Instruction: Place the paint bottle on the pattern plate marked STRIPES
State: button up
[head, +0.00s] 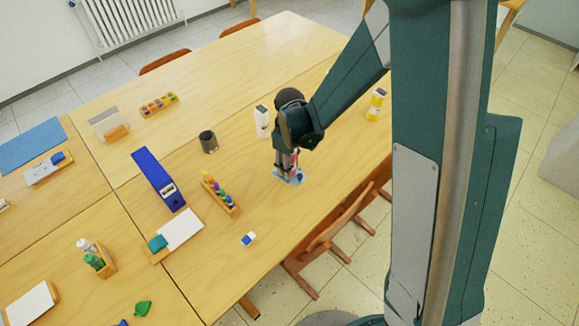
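My gripper (287,165) points down at the table, low over a small light-blue plate or sheet (279,177). A bit of pink-red and a blue bit show at its fingers; I cannot tell whether they are held. A white bottle-like container (262,122) with a dark mark stands upright just left of my gripper. A yellow bottle-like container (376,107) with a white upper part and dark mark stands to the right, beyond my arm. I cannot tell which is the paint bottle. No STRIPES mark is readable.
A dark cup (208,141), a rack of colored pieces (221,195), a blue binder (158,179) and a small blue-white block (248,239) stand left of or nearer than my gripper. A paint box (158,105) lies farther back. The table's back middle is clear.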

jog(key=shift+f, duration=0.15)
jog(key=o, duration=1.1)
jog(key=shift+r+p, duration=1.15)
jog(key=shift+r, duration=5.05)
